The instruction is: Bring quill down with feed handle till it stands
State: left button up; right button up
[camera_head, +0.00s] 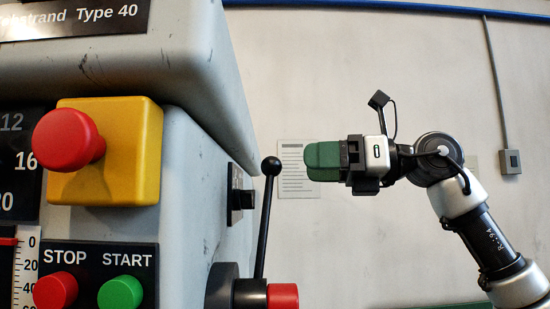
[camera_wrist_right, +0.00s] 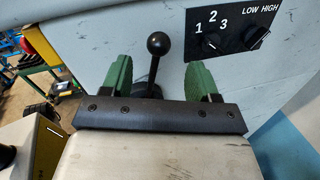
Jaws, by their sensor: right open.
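The feed handle (camera_head: 262,222) is a black lever with a round ball knob on its upper end, standing nearly upright on the drill press's right side. Its hub has a red cap (camera_head: 283,296). My right gripper (camera_head: 308,160) has green fingers and points left toward the knob, apart from it in the head view. In the wrist view the knob (camera_wrist_right: 158,43) shows beyond and between the two open fingers. The red depth pointer (camera_head: 8,241) is near 0 on the scale. The quill itself is not in view. My left gripper is not in view.
The grey machine head (camera_head: 190,150) fills the left, with a red and yellow emergency stop (camera_head: 105,150), a red STOP button (camera_head: 56,291) and a green START button (camera_head: 120,293). Speed selectors (camera_wrist_right: 210,45) show in the wrist view. Free room lies right of the handle.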

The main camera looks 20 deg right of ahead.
aim_at(269, 165)
jog(key=p+x, duration=0.1)
jog(key=x, duration=0.6)
jog(key=shift+w+a+p, duration=0.1)
jog(key=shift+a+p, duration=0.25)
jog(key=shift+a, duration=0.05)
jog(key=shift+d, duration=0.15)
jog(key=shift+f, duration=0.1)
jog(key=shift+c, duration=1.4)
jog(key=c, duration=0.7)
grip_shut()
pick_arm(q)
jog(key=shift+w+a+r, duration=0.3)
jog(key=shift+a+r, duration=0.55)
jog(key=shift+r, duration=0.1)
